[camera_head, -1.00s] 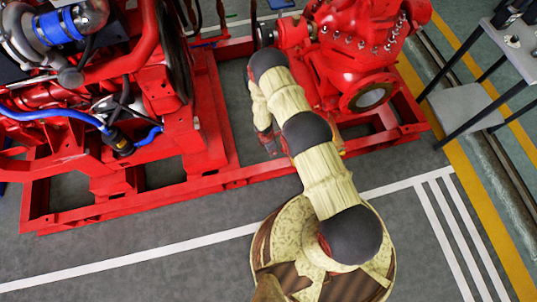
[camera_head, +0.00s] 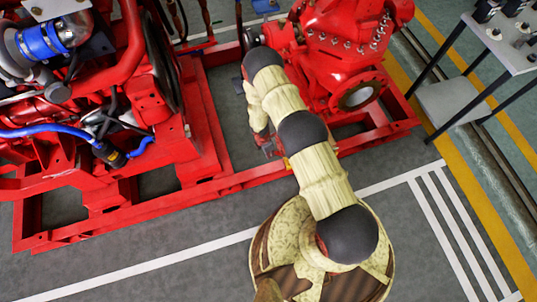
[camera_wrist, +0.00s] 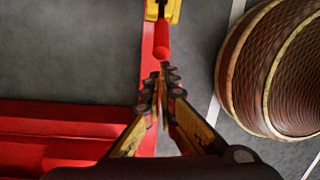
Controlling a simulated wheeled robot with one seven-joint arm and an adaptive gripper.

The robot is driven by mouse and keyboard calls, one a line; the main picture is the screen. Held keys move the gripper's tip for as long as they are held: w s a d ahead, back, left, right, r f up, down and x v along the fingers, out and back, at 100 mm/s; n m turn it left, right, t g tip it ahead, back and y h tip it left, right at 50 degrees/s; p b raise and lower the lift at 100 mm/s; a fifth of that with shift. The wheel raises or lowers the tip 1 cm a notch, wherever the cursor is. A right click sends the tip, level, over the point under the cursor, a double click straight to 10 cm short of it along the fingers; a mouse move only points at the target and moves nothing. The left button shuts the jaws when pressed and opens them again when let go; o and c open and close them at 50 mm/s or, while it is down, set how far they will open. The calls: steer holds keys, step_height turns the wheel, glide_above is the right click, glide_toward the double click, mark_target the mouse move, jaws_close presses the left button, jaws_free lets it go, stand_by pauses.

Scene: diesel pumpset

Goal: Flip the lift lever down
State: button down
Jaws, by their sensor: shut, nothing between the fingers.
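The lift lever shows in the wrist view as a red handle (camera_wrist: 162,40) on a yellow mount (camera_wrist: 163,10), over the red frame rail. The handle points toward my fingers. My gripper (camera_wrist: 160,76) is shut and empty, its fingertips just below the handle's near end in the picture. Whether they touch the handle I cannot tell. In the head view my gripper (camera_head: 268,150) is beside my arm, low over the front of the red frame. My arm hides most of the lever area there.
The red base frame (camera_head: 120,214) carries the engine (camera_head: 70,120) at left and the red pump (camera_head: 345,50) at right. A table with small parts (camera_head: 515,42) stands at right. The grey floor in front has white lines and is clear.

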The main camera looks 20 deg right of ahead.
steer(key=d+r, duration=0.1)
steer(key=d, duration=0.1)
steer(key=d+r+p, duration=0.1)
steer(key=d+r, duration=0.1)
steer(key=d, duration=0.1)
steer(key=d+r+p, duration=0.1)
steer(key=d, duration=0.1)
steer(key=shift+s+d+r, duration=0.1)
steer(key=shift+d+r, duration=0.1)
steer(key=shift+d, duration=0.1)
steer(key=d, duration=1)
steer(key=shift+s+d, duration=0.2)
steer(key=shift+d, duration=0.15)
steer(key=shift+f, duration=0.1)
steer(key=a+r+p, duration=0.1)
steer(key=a+r, duration=0.2)
steer(key=d+r+p, duration=0.3)
steer(key=d+r, duration=0.2)
steer(key=d, duration=0.2)
steer(key=shift+d+r, duration=0.2)
steer(key=shift+d, duration=0.05)
